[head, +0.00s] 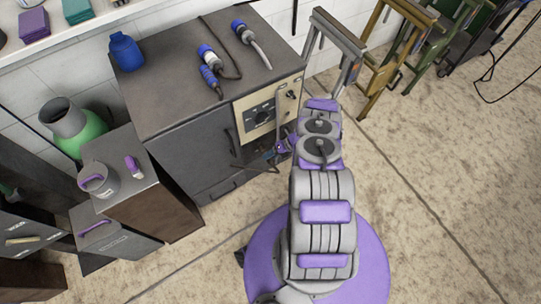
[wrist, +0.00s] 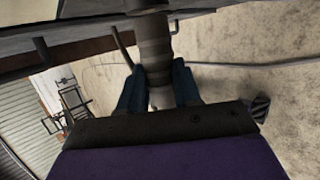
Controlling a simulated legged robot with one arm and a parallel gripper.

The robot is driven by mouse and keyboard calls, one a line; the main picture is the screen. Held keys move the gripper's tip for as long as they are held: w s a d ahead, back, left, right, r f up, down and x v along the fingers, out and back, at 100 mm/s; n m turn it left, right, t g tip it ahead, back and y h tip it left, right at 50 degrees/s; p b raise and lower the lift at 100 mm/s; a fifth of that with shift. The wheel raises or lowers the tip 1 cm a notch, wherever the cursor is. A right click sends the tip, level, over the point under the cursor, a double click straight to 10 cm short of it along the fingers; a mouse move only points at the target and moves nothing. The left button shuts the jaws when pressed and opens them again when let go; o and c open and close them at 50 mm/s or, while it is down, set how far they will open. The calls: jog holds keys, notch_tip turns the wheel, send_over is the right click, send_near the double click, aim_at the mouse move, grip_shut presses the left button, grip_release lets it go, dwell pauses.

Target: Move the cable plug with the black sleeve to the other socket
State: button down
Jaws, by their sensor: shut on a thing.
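In the wrist view, the two dark blue fingers of my gripper (wrist: 160,88) are closed around a dark grey ribbed sleeve (wrist: 155,45), which looks like the cable plug. Its upper end meets a dark edge at the top of the picture. I cannot tell whether it sits in a socket. In the head view, my gripper (head: 272,154) is low in front of the grey cabinet (head: 185,120), below its beige control panel (head: 266,112). The plug is too small and covered to make out there. I cannot make out either socket clearly.
Several blue-and-white connectors (head: 207,55) with cables lie on the cabinet top, beside a blue bottle (head: 125,51). A grey metal frame (head: 338,40) stands right of the cabinet. A cable (wrist: 255,64) runs to the right in the wrist view. Open floor (head: 440,150) lies at right.

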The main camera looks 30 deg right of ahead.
jog(key=shift+w, duration=0.2)
dwell(0.5)
jog(key=c, duration=0.6)
grip_release()
jog(key=o, duration=0.5)
jog(key=shift+d, duration=0.1)
jog(key=p+v, duration=0.3)
jog(key=v, duration=1.4)
jog(key=shift+s+d+p, duration=0.1)
jog(key=shift+p, duration=0.25)
jog(key=shift+d, duration=0.1)
